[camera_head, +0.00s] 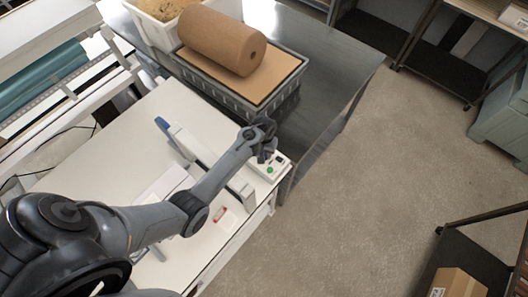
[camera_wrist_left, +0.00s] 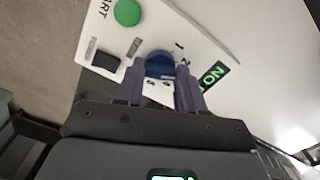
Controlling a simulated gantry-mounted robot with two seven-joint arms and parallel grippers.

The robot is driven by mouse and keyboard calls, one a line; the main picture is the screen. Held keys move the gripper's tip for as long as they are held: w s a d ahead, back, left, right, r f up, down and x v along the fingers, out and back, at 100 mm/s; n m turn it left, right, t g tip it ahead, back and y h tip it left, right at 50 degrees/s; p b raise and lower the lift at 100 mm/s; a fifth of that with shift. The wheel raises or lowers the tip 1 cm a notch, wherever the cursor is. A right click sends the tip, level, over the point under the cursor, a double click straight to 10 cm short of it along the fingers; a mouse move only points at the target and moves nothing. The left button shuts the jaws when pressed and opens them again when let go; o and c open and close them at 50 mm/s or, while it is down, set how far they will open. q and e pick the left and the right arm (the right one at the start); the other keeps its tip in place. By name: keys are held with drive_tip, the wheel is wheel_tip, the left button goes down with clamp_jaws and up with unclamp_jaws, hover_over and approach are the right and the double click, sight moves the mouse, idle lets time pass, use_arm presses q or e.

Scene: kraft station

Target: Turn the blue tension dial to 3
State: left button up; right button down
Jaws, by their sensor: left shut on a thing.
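The blue tension dial (camera_wrist_left: 160,66) sits on a white control panel (camera_wrist_left: 205,32), with the printed marks 1 and 2 beside it in the left wrist view. My left gripper (camera_wrist_left: 160,82) is shut on the dial, one finger on each side. The mark 3 and the dial's pointer are not visible to me. In the head view my left gripper (camera_head: 263,152) is over the white control box (camera_head: 280,163) at the table's right corner, and it hides the dial. My right gripper is not in view.
A green START button (camera_wrist_left: 127,12), a black switch (camera_wrist_left: 105,60) and a lit green display (camera_wrist_left: 213,76) are on the same panel. A grey crate (camera_head: 262,111) with a brown roll (camera_head: 220,38) stands behind. Open floor lies to the right.

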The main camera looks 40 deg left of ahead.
use_arm(q)
drive_tip(key=shift+m, duration=2.2)
drive_tip(key=o, duration=1)
drive_tip(key=shift+o, duration=0.2)
drive_tip(key=shift+r, duration=0.1)
wheel_tip(320, 180, up, 11)
